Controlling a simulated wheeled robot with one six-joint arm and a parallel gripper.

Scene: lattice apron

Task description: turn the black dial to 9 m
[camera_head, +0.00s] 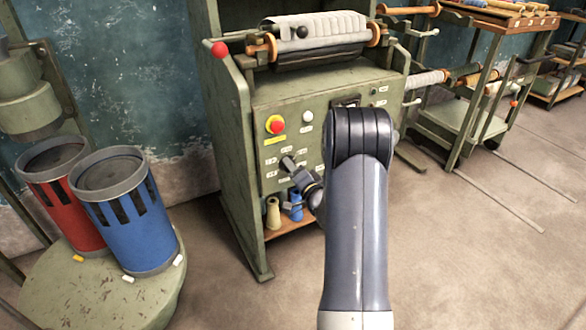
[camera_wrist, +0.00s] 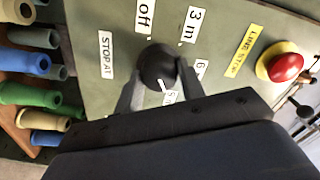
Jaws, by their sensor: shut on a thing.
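The black dial (camera_wrist: 154,62) is on the green panel (camera_wrist: 95,62) in the wrist view. My gripper (camera_wrist: 160,72) is shut on it, with one finger on each side. The dial's white pointer mark points down in the picture, toward a white label (camera_wrist: 170,97) partly hidden by my gripper; I cannot read it fully. Around the dial are the labels "off" (camera_wrist: 145,16), "3 m" (camera_wrist: 192,24) and a partly covered "6" (camera_wrist: 201,70). A "STOP AT" label (camera_wrist: 106,54) is to the left. In the head view, my arm reaches the panel's lower part.
A red button on a yellow base (camera_wrist: 286,67) is right of the dial, beside a yellow label (camera_wrist: 244,52). Several coloured spools (camera_wrist: 28,64) are at the left.

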